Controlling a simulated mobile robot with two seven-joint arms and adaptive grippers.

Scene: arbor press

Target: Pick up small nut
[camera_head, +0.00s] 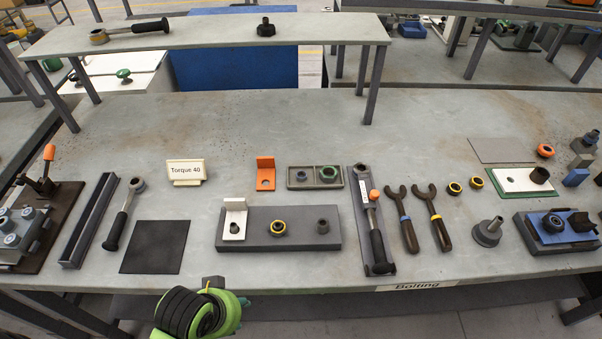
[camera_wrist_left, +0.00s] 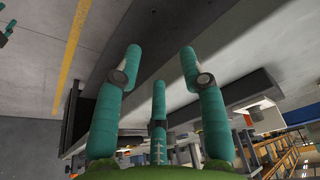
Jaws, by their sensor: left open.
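A small dark nut (camera_head: 301,174) lies in the left compartment of a grey two-compartment tray (camera_head: 315,185) near the middle of the table. My left gripper (camera_head: 205,310) is at the bottom of the head view, in front of the table's front edge and well apart from the tray. In the left wrist view its teal fingers (camera_wrist_left: 160,75) are spread with nothing between them. That view does not show the small nut clearly. My right gripper is not in view.
An orange bracket (camera_head: 265,180) stands left of the tray, and a torque wrench (camera_head: 374,230) lies to its right. A grey plate (camera_head: 260,238) with a white bracket and fittings lies in front. A raised shelf (camera_head: 200,38) spans the back. Bare table lies behind the tray.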

